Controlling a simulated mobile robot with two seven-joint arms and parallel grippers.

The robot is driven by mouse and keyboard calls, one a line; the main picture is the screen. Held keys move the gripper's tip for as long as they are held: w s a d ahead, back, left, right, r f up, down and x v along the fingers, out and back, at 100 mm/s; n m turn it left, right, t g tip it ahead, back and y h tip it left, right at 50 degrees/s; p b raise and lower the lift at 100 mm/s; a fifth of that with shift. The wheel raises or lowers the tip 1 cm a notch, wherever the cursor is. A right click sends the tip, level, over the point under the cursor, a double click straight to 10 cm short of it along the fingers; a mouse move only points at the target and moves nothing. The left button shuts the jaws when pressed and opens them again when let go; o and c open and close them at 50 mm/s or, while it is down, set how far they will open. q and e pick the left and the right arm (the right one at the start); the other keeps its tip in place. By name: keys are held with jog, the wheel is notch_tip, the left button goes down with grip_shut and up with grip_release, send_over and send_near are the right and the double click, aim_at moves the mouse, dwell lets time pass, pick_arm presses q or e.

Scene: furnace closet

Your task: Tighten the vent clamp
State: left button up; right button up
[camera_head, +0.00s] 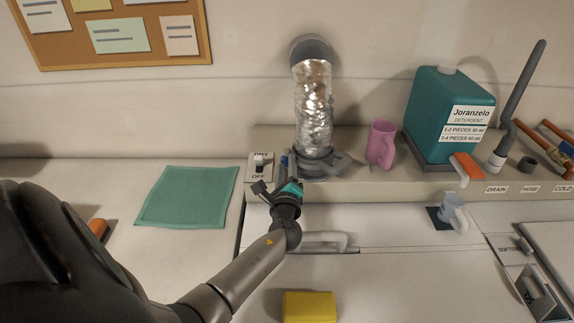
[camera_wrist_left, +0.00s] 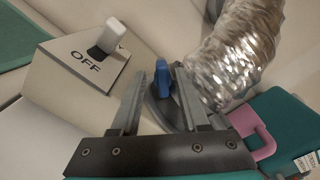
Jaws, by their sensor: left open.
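The silver foil vent duct (camera_head: 313,105) rises from a grey collar on the ledge to a round wall outlet. It also shows at the upper right of the left wrist view (camera_wrist_left: 240,50). A blue clamp tab (camera_wrist_left: 162,78) stands at the duct's base, beside the grey collar (camera_wrist_left: 165,108). My left gripper (camera_head: 283,172) is open at the front left of the duct base. In the left wrist view its two fingers stand on either side of the blue tab, with visible gaps. The tab is small and partly hidden in the head view. My right gripper is not in view.
A switch box marked OFF (camera_head: 260,168) stands close left of my gripper. A pink mug (camera_head: 381,142) and teal detergent jug (camera_head: 445,112) stand right of the duct. A green cloth (camera_head: 187,197) lies left; a yellow block (camera_head: 309,306) is in front.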

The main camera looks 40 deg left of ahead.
pick_arm(q)
jog(key=shift+p+v, duration=0.35)
jog(key=shift+v, duration=0.85)
jog(key=shift+s+d, duration=0.2)
jog(key=shift+s, duration=0.05)
jog(key=shift+d, duration=0.1)
jog(key=v, duration=0.6)
jog(key=shift+s+d+p, duration=0.2)
jog(key=shift+s+p, duration=0.15)
jog(key=shift+p, duration=0.05)
